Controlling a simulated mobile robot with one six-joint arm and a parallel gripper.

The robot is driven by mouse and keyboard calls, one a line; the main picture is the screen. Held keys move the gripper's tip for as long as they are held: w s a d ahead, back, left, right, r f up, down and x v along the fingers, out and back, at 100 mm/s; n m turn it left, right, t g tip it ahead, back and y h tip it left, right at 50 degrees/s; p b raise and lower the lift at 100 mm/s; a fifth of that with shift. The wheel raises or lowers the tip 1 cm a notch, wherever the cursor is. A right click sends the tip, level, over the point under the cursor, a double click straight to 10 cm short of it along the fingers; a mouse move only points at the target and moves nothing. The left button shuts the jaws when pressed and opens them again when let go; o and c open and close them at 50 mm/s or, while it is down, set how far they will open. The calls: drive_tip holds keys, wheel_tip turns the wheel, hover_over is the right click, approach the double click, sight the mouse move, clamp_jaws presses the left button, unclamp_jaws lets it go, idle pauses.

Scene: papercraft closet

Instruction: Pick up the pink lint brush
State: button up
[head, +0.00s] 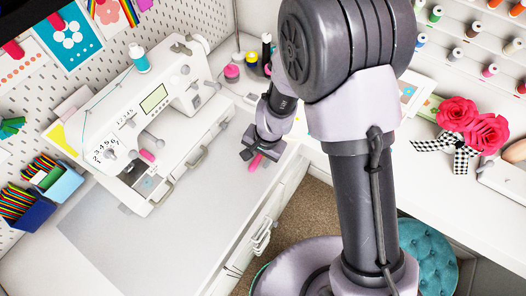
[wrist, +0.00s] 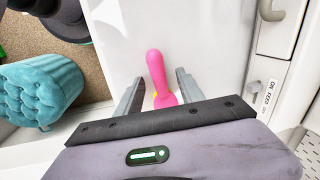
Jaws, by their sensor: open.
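The pink lint brush (wrist: 156,72) lies on the white tabletop in the wrist view. Its long part points away from my gripper and its near end sits between the fingers. My gripper (wrist: 157,85) is open, with one grey finger on each side of the brush and a gap on both sides. In the head view the brush (head: 255,163) is a small pink shape just below my gripper (head: 250,155), partly hidden by it. I cannot tell how high the fingers are above the table.
A white sewing machine (head: 150,115) stands left of my gripper in the head view. Pink flowers (head: 470,128) with a checked ribbon lie on the right counter. A teal tufted stool (wrist: 42,88) stands on the floor. The grey mat (head: 110,235) at front left is clear.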

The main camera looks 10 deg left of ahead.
sight(255, 158)
drive_tip(key=shift+c, duration=0.9)
clamp_jaws()
drive_tip(key=shift+r+p, duration=0.5)
drive_tip(key=shift+p, duration=0.05)
wheel_tip(255, 158, up, 3)
drive_tip(key=shift+f+p, duration=0.2)
drive_tip(key=shift+p, duration=0.9)
drive_tip(key=s+d+r+b, duration=0.1)
drive_tip(key=s+d+b, duration=0.9)
drive_tip(key=b, duration=0.5)
drive_tip(key=shift+s+d+r, duration=0.25)
drive_tip(key=shift+s+d, duration=0.15)
drive_tip(key=shift+s, duration=0.45)
